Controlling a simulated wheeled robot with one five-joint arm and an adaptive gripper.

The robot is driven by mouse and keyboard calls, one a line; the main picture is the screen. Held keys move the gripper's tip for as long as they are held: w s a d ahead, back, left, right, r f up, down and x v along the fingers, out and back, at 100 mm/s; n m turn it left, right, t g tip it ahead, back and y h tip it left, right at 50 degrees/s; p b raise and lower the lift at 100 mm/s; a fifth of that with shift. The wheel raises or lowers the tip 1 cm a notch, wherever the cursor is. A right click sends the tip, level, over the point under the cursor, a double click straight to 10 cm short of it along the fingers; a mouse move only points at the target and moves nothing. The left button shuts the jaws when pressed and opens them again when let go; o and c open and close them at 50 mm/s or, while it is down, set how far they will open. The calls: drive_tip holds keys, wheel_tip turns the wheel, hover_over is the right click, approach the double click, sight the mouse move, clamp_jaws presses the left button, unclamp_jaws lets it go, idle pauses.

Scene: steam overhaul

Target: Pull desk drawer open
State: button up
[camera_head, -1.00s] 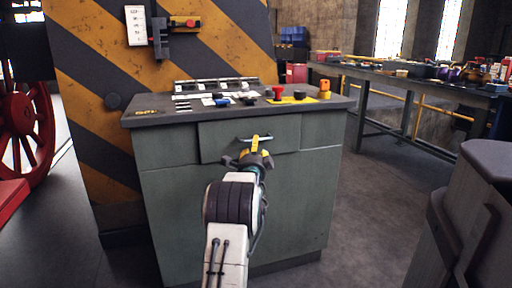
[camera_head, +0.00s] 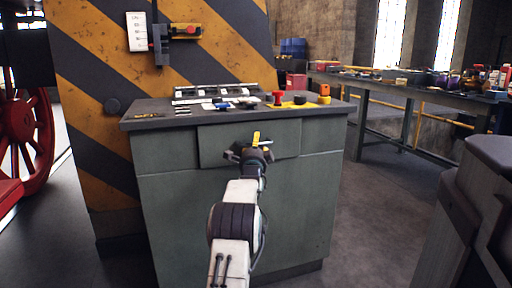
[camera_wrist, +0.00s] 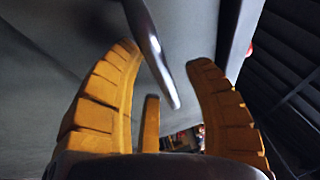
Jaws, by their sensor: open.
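The desk drawer (camera_head: 216,146) is a grey-green front panel under the top of a metal desk (camera_head: 165,190). It looks shut, flush with the desk front. Its handle is a metal bar; in the wrist view the handle (camera_wrist: 152,50) runs between my orange padded fingers, with a gap on either side. My gripper (camera_head: 250,146) is open in front of the drawer and hides most of the handle in the head view. In the wrist view my gripper (camera_wrist: 165,62) has its fingers spread around the bar, and I see no contact.
The desk top carries a control panel, a red button (camera_head: 277,98) and an orange piece (camera_head: 324,94). A striped yellow-black panel (camera_head: 90,65) stands behind. A workbench (camera_head: 430,90) is at right rear, a grey cabinet (camera_head: 480,215) at right front. Floor between is clear.

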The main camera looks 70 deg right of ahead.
drive_tip(key=shift+o, duration=0.2)
clamp_jaws()
idle(0.3)
